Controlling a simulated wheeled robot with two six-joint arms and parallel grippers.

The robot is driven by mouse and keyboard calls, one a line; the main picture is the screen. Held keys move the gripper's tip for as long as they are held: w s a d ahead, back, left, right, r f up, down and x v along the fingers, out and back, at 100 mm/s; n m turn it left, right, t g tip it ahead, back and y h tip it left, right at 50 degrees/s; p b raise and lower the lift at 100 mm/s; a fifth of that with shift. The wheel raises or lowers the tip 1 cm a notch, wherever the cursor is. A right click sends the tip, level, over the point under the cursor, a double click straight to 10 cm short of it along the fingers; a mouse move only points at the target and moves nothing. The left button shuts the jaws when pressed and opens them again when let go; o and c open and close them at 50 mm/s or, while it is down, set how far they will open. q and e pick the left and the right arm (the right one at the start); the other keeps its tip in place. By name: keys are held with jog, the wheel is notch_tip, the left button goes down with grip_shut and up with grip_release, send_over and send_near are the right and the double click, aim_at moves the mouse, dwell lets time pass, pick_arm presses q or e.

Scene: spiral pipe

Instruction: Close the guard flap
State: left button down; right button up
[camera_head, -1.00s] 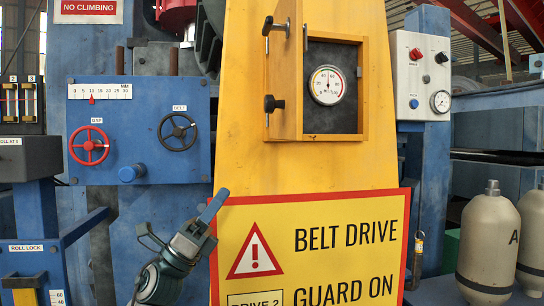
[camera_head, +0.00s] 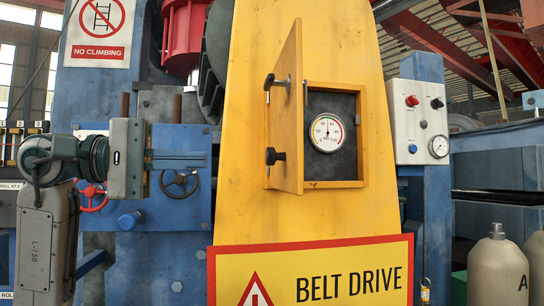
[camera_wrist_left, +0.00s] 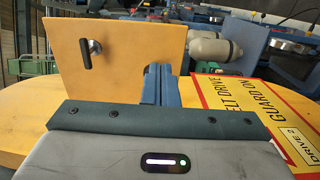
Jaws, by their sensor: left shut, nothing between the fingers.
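The guard flap (camera_head: 286,110) is a yellow panel standing open at the left edge of a square opening in the yellow guard. Its face carries a black knob (camera_head: 273,156) and a latch-like handle (camera_head: 275,82). A round gauge (camera_head: 327,132) shows inside the opening. My left gripper (camera_head: 205,160) is shut and empty, left of the flap and apart from it in the head view. In the left wrist view the flap (camera_wrist_left: 125,45) with one black handle (camera_wrist_left: 86,55) stands beyond my shut fingers (camera_wrist_left: 155,88), which hide part of its lower edge. My right gripper is not in view.
A blue panel (camera_head: 140,218) with a red handwheel (camera_head: 93,204) and a dark handwheel (camera_head: 181,182) lies behind my left arm. A belt drive warning sign (camera_head: 385,285) is below the opening. A grey control box (camera_head: 420,130) stands at right. The front of the opening looks clear.

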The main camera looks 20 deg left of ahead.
aim_at(294, 161)
pick_arm(q)
jog(key=p+x, duration=0.6)
jog(key=x, duration=0.6)
jog(key=shift+r, duration=0.15)
jog(key=shift+w+d, duration=0.1)
jog(key=shift+d, duration=0.25)
